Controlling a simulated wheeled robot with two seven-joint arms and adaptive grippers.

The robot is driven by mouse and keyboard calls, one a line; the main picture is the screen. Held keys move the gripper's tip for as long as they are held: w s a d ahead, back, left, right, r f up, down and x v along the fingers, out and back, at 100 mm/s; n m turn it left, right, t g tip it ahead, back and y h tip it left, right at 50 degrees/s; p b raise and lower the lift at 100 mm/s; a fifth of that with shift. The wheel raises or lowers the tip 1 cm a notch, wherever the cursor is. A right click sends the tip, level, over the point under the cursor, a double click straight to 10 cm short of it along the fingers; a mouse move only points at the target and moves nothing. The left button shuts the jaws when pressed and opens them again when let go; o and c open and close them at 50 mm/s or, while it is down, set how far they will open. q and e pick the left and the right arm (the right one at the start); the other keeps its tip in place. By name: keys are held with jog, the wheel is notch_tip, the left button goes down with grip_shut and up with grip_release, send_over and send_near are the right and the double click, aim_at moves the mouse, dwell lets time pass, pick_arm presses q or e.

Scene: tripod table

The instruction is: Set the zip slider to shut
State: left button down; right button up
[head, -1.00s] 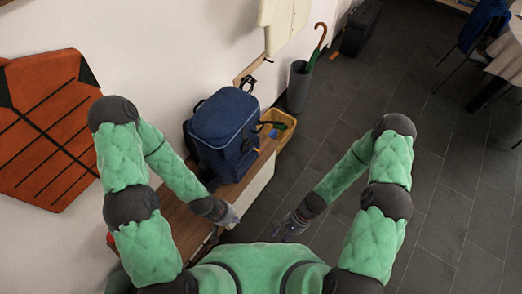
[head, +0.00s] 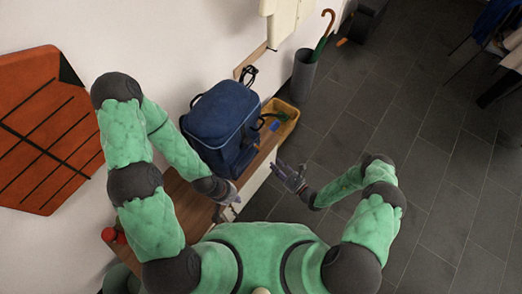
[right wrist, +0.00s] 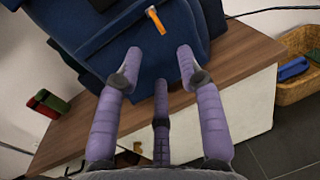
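A blue backpack (head: 221,124) stands on the wooden bench, its top and right side facing me in the head view. It fills the upper middle of the right wrist view (right wrist: 150,45). A small orange zip slider (right wrist: 156,20) shows on its dark blue face there; I cannot tell how far along its zip it stands. My right gripper (head: 285,172) is in front of the bag's lower right. Its purple fingers (right wrist: 159,62) are spread and empty, just short of the slider in the picture. My left gripper (head: 231,194) is below the bag; its fingers are too small to read.
The bench (head: 190,205) has a wooden top and white front. A yellow basket (head: 287,122) with small items stands right of the bag. A grey umbrella stand (head: 301,78) is behind it. Red and green items (right wrist: 48,103) lie on the bench.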

jog(key=b+x, duration=0.1)
jog(key=x, duration=0.9)
jog(key=shift+s, duration=0.1)
grip_shut()
jog(key=shift+a, duration=0.1)
